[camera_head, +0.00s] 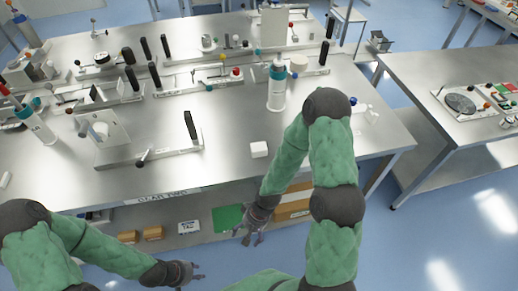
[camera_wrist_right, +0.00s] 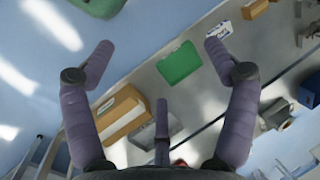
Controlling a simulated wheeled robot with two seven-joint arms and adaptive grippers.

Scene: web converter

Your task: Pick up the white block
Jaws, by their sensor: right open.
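A small white block (camera_head: 259,149) sits on the near part of the steel table (camera_head: 225,150), right of centre in the head view. My right gripper (camera_head: 250,228) hangs below and in front of the table's front edge, under the block in the picture. In the right wrist view, its purple-grey fingers (camera_wrist_right: 160,48) are spread wide with nothing between them. The white block does not show in that view. My left gripper (camera_head: 190,272) is low in front of the table, left of the right one. Its fingers look spread and empty.
A white bottle with a teal cap (camera_head: 277,88) stands behind the block. A black-handled fixture (camera_head: 190,125) is to its left. Another small white piece (camera_head: 372,115) lies near the right edge. A green item (camera_head: 228,219) and boxes are on the lower shelf.

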